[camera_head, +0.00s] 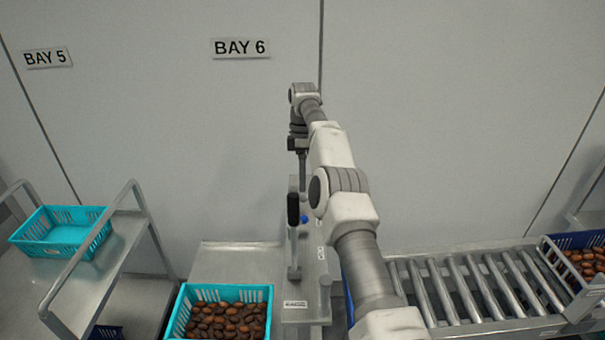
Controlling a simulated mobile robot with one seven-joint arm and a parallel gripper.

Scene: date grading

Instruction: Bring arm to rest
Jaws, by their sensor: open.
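My arm reaches up and forward from the bottom right of centre. It bends down at the far end, where my gripper (303,176) hangs pointing downward in front of the wall. The gripper is seen nearly edge-on, with its jaws open and no object visible in them. It is above and behind a grey metal stand with an upright black-handled lever (293,210). My forearm hides part of the stand and the left end of the roller conveyor.
A teal crate of dates (179,312) stands left of the stand. An empty teal crate (63,250) sits on a metal cart (125,250) at left. A roller conveyor (470,290) runs right to a blue crate of dates (548,250). The wall bears a BAY 6 sign (240,48).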

